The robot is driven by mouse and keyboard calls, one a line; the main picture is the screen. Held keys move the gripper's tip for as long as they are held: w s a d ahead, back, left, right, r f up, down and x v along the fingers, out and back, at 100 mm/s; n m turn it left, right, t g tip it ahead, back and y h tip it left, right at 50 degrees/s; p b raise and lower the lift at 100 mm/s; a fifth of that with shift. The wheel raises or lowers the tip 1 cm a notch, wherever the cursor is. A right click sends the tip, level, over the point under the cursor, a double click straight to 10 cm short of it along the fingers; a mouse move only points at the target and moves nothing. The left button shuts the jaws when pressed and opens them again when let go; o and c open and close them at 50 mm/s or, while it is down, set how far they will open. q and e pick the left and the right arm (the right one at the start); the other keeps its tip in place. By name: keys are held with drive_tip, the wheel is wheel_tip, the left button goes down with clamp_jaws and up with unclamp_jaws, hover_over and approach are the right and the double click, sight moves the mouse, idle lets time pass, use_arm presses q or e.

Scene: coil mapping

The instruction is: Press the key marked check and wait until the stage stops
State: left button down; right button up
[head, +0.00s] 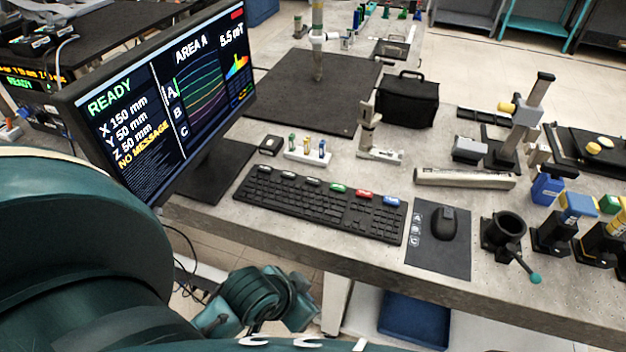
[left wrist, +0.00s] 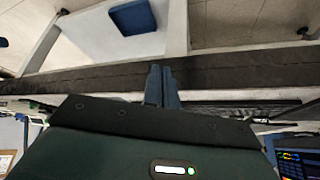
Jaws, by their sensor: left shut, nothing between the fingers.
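The black keyboard (head: 320,207) lies on the bench with a row of coloured keys along its back: pale ones, a green key (head: 338,188), a red key (head: 364,195) and a blue key (head: 392,201). Their markings are too small to read, so I cannot tell which says check. The monitor (head: 160,95) reads READY, X 150 mm, Y 50 mm, Z 50 mm, NO MESSAGE, AREA A, 5.5 mT. My left gripper (left wrist: 161,86) is shut and empty by the bench edge in the left wrist view, apart from the coloured keys. My right gripper is out of view.
A mouse (head: 443,222) on a dark pad (head: 438,250) lies right of the keyboard. A black cup-shaped holder (head: 503,232) stands further right. A small rack (head: 308,153) stands behind the keyboard, a black case (head: 407,99) further back. A blue tray (head: 415,318) sits below the bench.

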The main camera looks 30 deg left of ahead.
use_arm(q)
drive_tip(key=w+a+r+m, duration=0.1)
drive_tip(key=w+m, duration=0.1)
drive_tip(key=w, duration=0.3)
drive_tip(key=w+a+r+m+h, duration=0.1)
drive_tip(key=w+m, duration=0.2)
drive_tip(key=w, duration=0.3)
drive_tip(key=w+a+r+m+t, duration=0.1)
drive_tip(key=w+m, duration=0.1)
drive_tip(key=w, duration=0.4)
drive_tip(key=shift+a+r, duration=0.15)
drive_tip(key=shift+a, duration=0.05)
drive_tip(key=shift+m+t, duration=0.6)
drive_tip(key=w+a+r, duration=0.1)
drive_tip(key=w+a, duration=0.1)
drive_tip(key=w+a+r, duration=0.1)
drive_tip(key=w+a, duration=0.1)
drive_tip(key=w+a+r, duration=0.1)
drive_tip(key=w+a, duration=0.2)
drive_tip(key=w+a+r+t, duration=0.1)
drive_tip(key=w+a+r, duration=0.3)
drive_tip(key=a, duration=0.2)
drive_tip(key=shift+a+r, duration=0.2)
drive_tip(key=shift+a, duration=0.1)
